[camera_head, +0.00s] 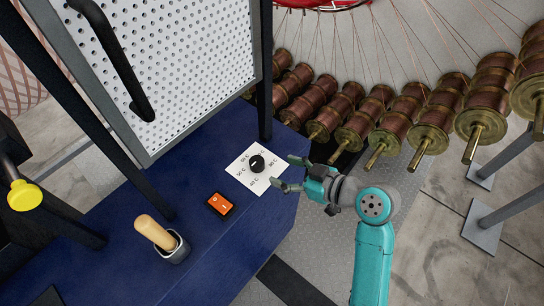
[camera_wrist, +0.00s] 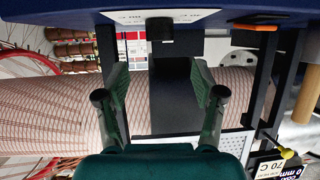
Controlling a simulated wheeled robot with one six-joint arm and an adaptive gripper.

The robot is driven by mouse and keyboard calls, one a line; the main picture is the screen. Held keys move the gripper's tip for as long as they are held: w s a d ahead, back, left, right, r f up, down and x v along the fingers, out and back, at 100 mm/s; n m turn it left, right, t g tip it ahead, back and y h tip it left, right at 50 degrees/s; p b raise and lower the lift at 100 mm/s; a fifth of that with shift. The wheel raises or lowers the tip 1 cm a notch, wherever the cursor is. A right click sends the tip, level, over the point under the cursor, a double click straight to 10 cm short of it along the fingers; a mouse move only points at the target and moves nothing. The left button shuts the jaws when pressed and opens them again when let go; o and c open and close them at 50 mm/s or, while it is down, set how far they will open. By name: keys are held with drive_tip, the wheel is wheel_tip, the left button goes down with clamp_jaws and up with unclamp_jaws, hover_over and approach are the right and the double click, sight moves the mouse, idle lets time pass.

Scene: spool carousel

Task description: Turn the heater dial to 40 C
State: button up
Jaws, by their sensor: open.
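The heater dial (camera_head: 257,163) is a small black round knob on a white plate (camera_head: 240,171) marked with temperatures around it. The plate lies on the blue cabinet top. The marks are small, and I cannot tell surely which one the knob points to. My gripper (camera_head: 283,171) is open and empty just right of the dial, its two fingers reaching left over the plate's right edge. In the wrist view the dial (camera_wrist: 159,28) shows as a dark block at the top centre, beyond the gap between my open fingertips (camera_wrist: 160,70). No contact with it shows.
An orange rocker switch (camera_head: 220,204) and a wooden handle (camera_head: 155,232) in a grey cup sit on the blue cabinet (camera_head: 215,255). A perforated door (camera_head: 175,55) with a black handle rises behind the dial. Copper spools (camera_head: 405,115) hang in a row at the right.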

sight(259, 162)
drive_tip(key=x, duration=1)
drive_tip(key=shift+w+a+f, duration=0.1)
drive_tip(key=shift+w+a, duration=0.05)
drive_tip(key=shift+a, duration=0.05)
drive_tip(key=c, duration=1.2)
